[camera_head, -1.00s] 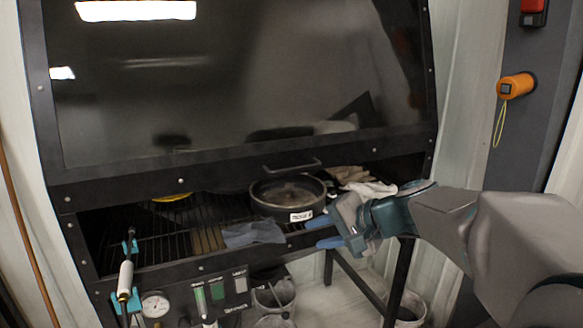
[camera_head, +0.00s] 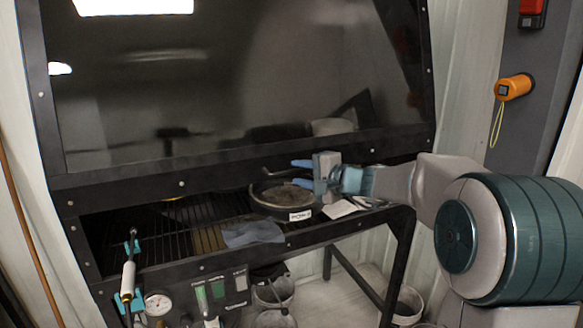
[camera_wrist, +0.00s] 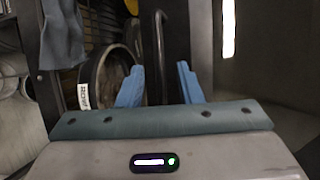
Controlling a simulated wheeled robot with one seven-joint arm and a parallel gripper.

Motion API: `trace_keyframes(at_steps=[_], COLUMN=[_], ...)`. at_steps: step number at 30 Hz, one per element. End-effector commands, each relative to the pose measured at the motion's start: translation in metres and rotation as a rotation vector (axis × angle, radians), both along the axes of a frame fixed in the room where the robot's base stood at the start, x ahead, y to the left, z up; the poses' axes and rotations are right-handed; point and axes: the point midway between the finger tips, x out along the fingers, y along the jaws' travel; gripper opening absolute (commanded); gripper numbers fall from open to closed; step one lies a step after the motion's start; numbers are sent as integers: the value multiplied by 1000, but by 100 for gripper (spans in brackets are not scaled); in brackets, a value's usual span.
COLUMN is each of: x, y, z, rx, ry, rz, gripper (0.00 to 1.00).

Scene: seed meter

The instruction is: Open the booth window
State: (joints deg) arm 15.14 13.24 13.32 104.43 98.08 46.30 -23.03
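The booth window (camera_head: 240,90) is a large dark glass pane in a black frame, lowered, with an open gap beneath it. Its bar handle (camera_wrist: 159,50) shows upright in the wrist view, between the two blue fingers but nearer the left one. In the head view my gripper mostly covers the handle. My gripper (camera_head: 301,173) is in front of the window's bottom rail, fingers pointing left. The wrist view shows my gripper (camera_wrist: 159,86) open with a clear gap between its fingers. I cannot tell whether the fingers touch the bar.
A round black pan (camera_head: 270,203) with a white label sits on the booth grate below the handle. A grey cloth (camera_head: 252,233) lies beside it. An orange device (camera_head: 514,87) hangs on the right post. Buckets (camera_head: 274,292) stand under the booth.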

Motion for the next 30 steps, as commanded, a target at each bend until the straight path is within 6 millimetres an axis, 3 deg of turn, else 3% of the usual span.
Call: trace_keyframes(at_steps=[6, 19, 22, 23, 30], x=[20, 26, 26, 26, 25], y=[22, 28, 28, 28, 26], z=[-5, -8, -8, -8, -6], rx=[0, -1, -1, -1, -3], ry=[2, 0, 0, 0, 3], rz=[2, 1, 1, 1, -1], gripper=[32, 32, 4, 0, 0])
